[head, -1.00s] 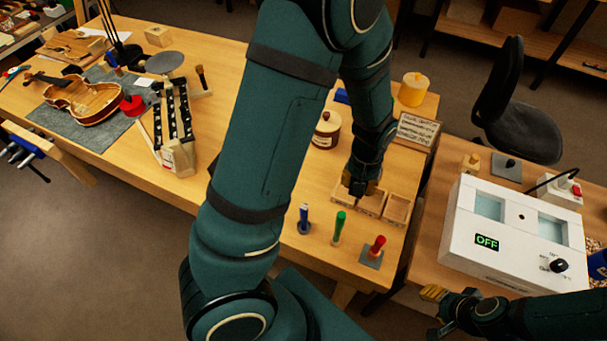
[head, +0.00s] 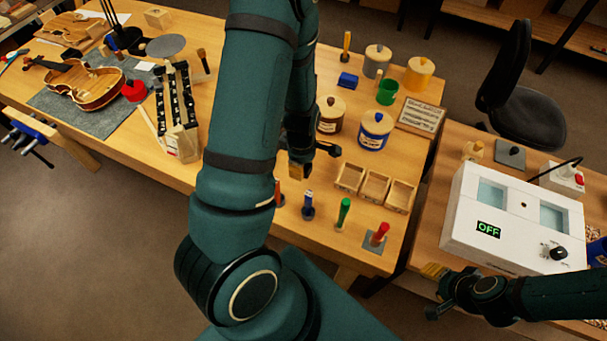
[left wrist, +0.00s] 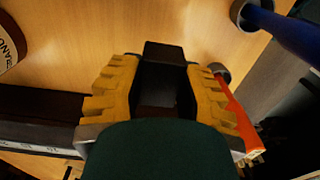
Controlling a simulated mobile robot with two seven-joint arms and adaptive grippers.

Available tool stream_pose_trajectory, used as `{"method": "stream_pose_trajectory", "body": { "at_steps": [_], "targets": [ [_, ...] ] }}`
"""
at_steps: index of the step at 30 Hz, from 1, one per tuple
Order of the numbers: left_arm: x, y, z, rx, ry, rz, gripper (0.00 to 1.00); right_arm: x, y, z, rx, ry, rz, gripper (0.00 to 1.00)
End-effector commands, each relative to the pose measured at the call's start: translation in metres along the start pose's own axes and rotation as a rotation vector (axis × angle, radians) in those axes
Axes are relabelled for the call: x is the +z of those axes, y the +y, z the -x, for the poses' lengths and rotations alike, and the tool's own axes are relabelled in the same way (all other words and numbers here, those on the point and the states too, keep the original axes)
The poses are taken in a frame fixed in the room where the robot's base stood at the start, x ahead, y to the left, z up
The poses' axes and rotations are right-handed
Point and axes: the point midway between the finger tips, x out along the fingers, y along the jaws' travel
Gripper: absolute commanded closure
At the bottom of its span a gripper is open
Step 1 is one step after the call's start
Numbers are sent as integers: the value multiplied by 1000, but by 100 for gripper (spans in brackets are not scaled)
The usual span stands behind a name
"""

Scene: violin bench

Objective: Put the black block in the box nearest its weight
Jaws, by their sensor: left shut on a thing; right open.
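My left gripper (head: 298,172) is over the table, left of the small boxes. In the left wrist view it is shut on a dark block, the black block (left wrist: 163,54), between its yellow fingers. The head view hides most of the block behind the gripper. Three small open wooden boxes stand in a row: left (head: 349,178), middle (head: 374,187) and right (head: 401,196). They look empty; any weight markings are too small to read. My right gripper (head: 434,290) is open and empty, in front of the white device.
Brown (head: 330,115) and blue (head: 375,130) jars stand behind. A white device (head: 500,228) reading OFF is on the right table. A violin (head: 90,92) lies left.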

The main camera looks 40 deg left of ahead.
Motion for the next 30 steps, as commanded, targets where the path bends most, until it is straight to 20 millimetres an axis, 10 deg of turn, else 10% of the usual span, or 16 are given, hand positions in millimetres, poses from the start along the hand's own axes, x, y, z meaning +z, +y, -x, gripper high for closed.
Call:
{"method": "stream_pose_trajectory", "body": {
  "at_steps": [14, 26, 27, 30],
  "targets": [
    [0, 0, -49, -2, 0, -1, 99, 5, 4, -10, -1, -11, 3, 56],
    [0, 0, -54, 1, 0, -2, 99, 7, 5, -13, -2, -14, 4, 56],
    [0, 0, -53, 1, 0, -2, 53, 7, 5, -12, -2, -14, 4, 56],
    [0, 0, -52, 1, 0, -2, 41, 7, 4, -12, -2, -14, 4, 56]
  ]
}}
